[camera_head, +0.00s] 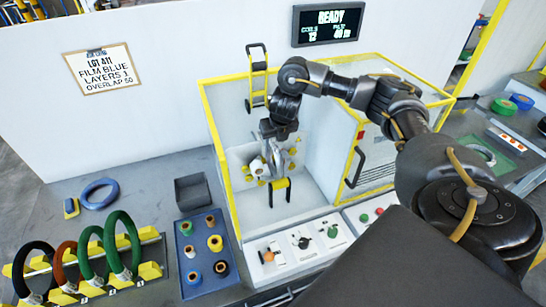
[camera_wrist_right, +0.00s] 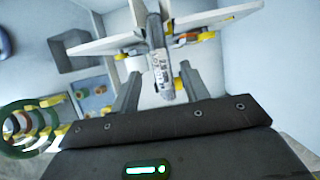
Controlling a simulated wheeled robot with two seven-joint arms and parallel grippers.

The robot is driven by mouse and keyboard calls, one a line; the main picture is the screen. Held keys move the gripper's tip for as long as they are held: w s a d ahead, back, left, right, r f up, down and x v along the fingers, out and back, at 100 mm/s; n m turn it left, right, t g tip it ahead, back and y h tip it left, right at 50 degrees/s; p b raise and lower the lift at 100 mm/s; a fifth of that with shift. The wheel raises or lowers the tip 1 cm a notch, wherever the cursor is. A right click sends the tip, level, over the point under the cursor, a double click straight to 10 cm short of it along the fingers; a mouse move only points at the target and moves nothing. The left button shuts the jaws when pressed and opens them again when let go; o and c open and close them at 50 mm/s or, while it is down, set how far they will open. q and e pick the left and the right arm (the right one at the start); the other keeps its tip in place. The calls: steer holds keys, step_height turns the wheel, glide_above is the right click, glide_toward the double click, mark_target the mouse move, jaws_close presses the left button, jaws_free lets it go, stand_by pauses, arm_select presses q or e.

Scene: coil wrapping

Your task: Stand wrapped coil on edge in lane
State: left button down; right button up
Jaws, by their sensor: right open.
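A blue coil (camera_head: 98,193) lies flat on the grey bench at the left; I cannot tell whether film covers it. A lane rack (camera_head: 152,235) with yellow blocks stands at the front left. It holds a black coil (camera_head: 32,268), a brown coil (camera_head: 64,262) and green coils (camera_head: 128,245), all on edge. My right gripper (camera_head: 277,168) is inside the yellow-framed wrapping machine (camera_head: 215,130), away from the coils. In the right wrist view its fingers (camera_wrist_right: 160,85) are apart, with a grey machine part (camera_wrist_right: 157,45) beyond them. My left gripper is out of view.
A blue tray (camera_head: 207,285) of film rolls and a grey open box (camera_head: 191,190) stand between rack and machine. A yellow-and-blue tool (camera_head: 71,208) lies beside the blue coil. A control panel (camera_head: 300,245) fronts the machine. The screen (camera_head: 327,22) reads READY.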

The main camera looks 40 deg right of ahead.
mark_target(274, 142)
steer(key=shift+a+f, duration=0.1)
steer(key=shift+f, duration=0.05)
steer(key=x, duration=0.2)
steer(key=p+x, duration=0.1)
steer(key=x, duration=0.1)
steer(key=shift+w+d, duration=0.25)
steer(key=shift+w+f, duration=0.1)
steer(key=shift+f, duration=0.15)
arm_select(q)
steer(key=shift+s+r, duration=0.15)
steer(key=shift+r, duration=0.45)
arm_select(e)
steer(key=shift+r, duration=0.1)
steer(key=shift+c, duration=0.4)
jaws_close()
